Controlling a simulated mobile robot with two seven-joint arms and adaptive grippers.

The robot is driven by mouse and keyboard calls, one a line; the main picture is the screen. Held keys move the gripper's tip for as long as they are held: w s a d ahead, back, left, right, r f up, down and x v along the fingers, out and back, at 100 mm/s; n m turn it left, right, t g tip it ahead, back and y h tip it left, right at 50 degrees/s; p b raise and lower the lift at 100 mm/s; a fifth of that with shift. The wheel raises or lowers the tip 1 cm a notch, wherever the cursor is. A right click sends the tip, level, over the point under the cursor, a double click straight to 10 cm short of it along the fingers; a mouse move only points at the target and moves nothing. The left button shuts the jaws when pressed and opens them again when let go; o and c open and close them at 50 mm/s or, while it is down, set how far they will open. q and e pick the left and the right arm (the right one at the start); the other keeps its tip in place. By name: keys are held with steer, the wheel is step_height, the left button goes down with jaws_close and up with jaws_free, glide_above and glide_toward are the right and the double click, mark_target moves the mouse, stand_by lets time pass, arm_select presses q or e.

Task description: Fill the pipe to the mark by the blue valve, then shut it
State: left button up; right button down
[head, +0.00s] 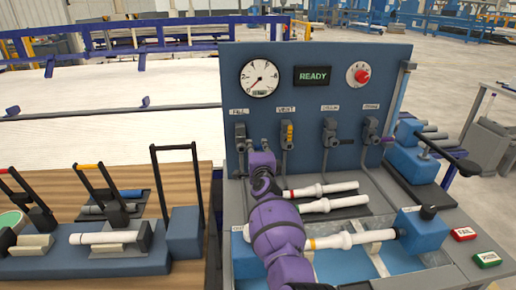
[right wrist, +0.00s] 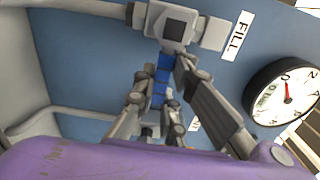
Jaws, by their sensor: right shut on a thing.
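The blue valve handle (right wrist: 162,72) hangs below the grey valve body (right wrist: 176,24) by the FILL label in the right wrist view. My right gripper (right wrist: 159,84) is shut on this handle, with a finger on each side. In the head view my purple right arm reaches up to the FILL valve (head: 239,134) at the panel's left, and the gripper (head: 257,143) is small there. A white pipe (head: 335,241) with an orange ring lies level in the test bench, its left part hidden behind my arm. My left gripper is out of view.
The panel (head: 310,60) bears a round gauge (head: 259,78), its needle low left, a READY display (head: 313,76) and a red knob (head: 362,76). Two white pipes (head: 335,203) lie behind the bench.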

steer(key=shift+w+d+r, duration=0.1)
steer(key=shift+r, duration=0.2)
steer(key=c, duration=1.8)
jaws_free()
steer(key=shift+f, duration=0.1)
steer(key=shift+c, duration=0.2)
steer(key=shift+o, duration=0.2)
steer(key=shift+f, duration=0.15)
steer(key=shift+s+f, duration=0.1)
steer(key=shift+s, duration=0.35)
steer(key=s, duration=0.6)
steer(key=shift+s, duration=0.35)
steer(key=shift+d, duration=0.1)
